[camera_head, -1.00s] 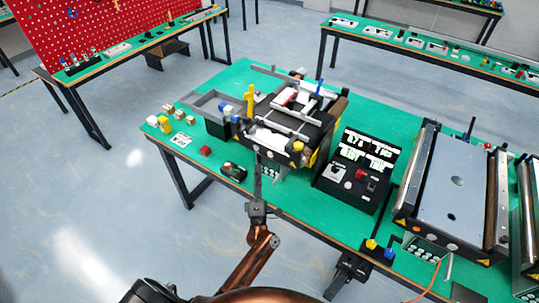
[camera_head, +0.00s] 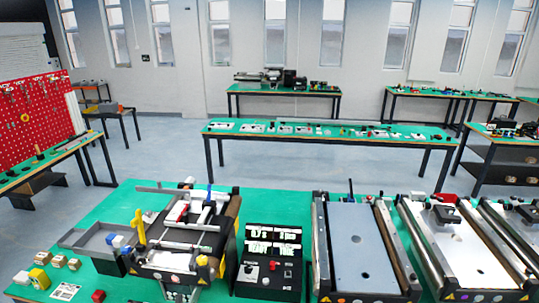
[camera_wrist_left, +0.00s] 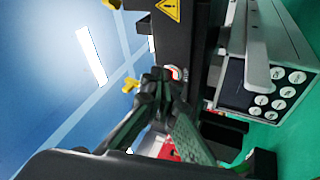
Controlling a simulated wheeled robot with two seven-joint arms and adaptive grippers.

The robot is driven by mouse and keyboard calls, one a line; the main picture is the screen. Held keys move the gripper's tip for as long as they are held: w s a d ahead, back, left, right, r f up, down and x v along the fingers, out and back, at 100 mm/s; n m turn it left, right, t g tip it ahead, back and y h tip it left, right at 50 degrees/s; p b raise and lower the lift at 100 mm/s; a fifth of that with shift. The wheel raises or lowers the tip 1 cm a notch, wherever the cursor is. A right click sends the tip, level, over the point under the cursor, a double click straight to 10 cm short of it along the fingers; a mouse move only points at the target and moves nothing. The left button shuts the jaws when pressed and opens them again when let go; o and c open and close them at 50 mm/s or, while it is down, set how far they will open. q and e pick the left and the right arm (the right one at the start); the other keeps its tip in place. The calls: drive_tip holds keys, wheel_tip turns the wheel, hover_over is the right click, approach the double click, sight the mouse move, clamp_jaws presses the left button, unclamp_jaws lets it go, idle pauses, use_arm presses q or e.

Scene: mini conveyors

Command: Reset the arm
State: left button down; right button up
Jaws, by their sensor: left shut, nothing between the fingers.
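My left gripper (camera_wrist_left: 163,80) shows in the left wrist view, its dark fingers together in the middle of the picture with nothing between them. It is beside the dark machine body with a yellow warning sign (camera_wrist_left: 169,9) and near a grey box with round white labelled buttons (camera_wrist_left: 262,70). I cannot tell whether it touches either. In the head view I cannot make out my left gripper clearly. My right gripper is not in view.
A green workbench (camera_head: 122,205) fills the front. It carries a small conveyor machine with a yellow post (camera_head: 138,228), a black control box (camera_head: 269,262), a wide conveyor (camera_head: 362,250) and several small blocks at the left.

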use_arm(q)
drive_tip(key=s+d+f+m+g+h, duration=0.3)
drive_tip(key=s+f+m+g+h, duration=0.15)
drive_tip(key=s+f+m, duration=0.2)
drive_tip(key=s+d+f+m+g+h, duration=0.3)
drive_tip(key=s+f+m+g, duration=0.25)
drive_tip(key=m, duration=0.25)
drive_tip(key=s+a+f+m+g+y, duration=0.1)
drive_tip(key=s+a+f+g, duration=0.15)
drive_tip(key=s, duration=0.55)
drive_tip(key=s+a+f+m+g+y, duration=0.1)
drive_tip(key=s+a+g, duration=0.25)
drive_tip(key=s, duration=0.45)
drive_tip(key=s+a+f+m+g+y, duration=0.1)
drive_tip(key=s+a+m+g+y, duration=0.15)
drive_tip(key=s, duration=0.55)
wheel_tip(320, 180, down, 28)
drive_tip(key=s+d+g+h, duration=0.1)
drive_tip(key=d+g, duration=0.1)
drive_tip(key=s+f, duration=1.9)
drive_tip(key=s, duration=0.1)
drive_tip(key=shift+s+f+g+h, duration=0.15)
drive_tip(key=shift+f+g+h, duration=0.15)
drive_tip(key=shift+g, duration=0.15)
